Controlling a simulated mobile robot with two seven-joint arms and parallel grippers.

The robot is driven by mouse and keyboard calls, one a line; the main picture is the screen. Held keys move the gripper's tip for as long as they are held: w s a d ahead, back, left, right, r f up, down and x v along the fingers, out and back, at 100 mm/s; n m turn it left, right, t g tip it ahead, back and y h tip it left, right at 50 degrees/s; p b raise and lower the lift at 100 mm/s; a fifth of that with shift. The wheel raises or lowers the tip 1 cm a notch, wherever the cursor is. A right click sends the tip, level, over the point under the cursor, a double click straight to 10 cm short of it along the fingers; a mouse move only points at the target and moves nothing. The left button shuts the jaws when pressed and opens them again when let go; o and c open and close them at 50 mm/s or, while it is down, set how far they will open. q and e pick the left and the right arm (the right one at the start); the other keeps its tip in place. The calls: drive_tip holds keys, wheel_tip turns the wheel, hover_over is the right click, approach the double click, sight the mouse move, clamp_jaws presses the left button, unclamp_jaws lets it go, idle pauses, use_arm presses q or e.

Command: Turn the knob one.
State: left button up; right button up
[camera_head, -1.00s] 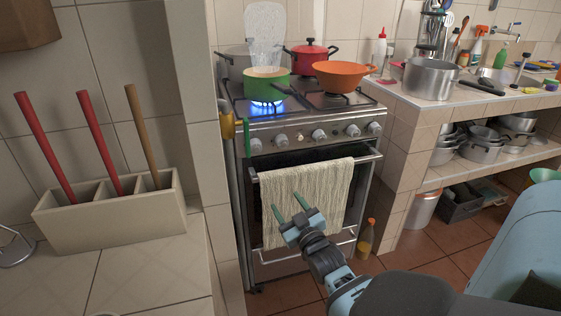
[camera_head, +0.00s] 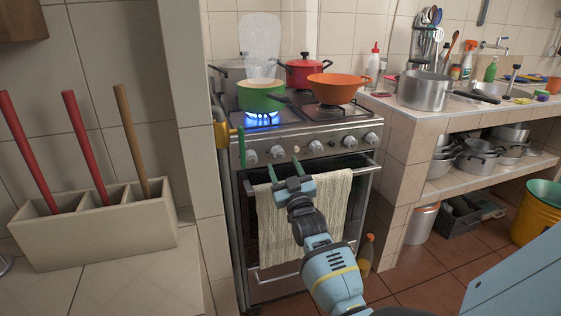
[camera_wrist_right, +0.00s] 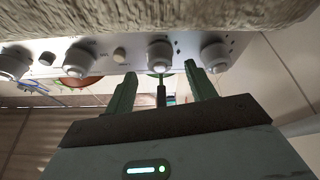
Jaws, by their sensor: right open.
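The stove (camera_head: 310,128) has a row of silver knobs on its front panel. The leftmost knob (camera_head: 251,157) and the second knob (camera_head: 276,152) stand near my right gripper (camera_head: 284,167), which is open and empty, just below the panel and in front of the towel. In the right wrist view the second knob (camera_wrist_right: 160,55) shows between the open fingers (camera_wrist_right: 160,70), apart from them as far as I can tell. The leftmost knob (camera_wrist_right: 215,57) is beyond the right-hand finger. No label shows which knob is number one. My left gripper is not in view.
A blue flame (camera_head: 262,119) burns under the green pot (camera_head: 262,96). An orange pan (camera_head: 335,90) and a red pot (camera_head: 305,72) are also on the stove. A cream towel (camera_head: 328,205) hangs from the oven handle. A yellow valve (camera_head: 222,134) is left of the panel.

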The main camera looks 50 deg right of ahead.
sight(280, 158)
drive_tip(key=shift+x, duration=1.75)
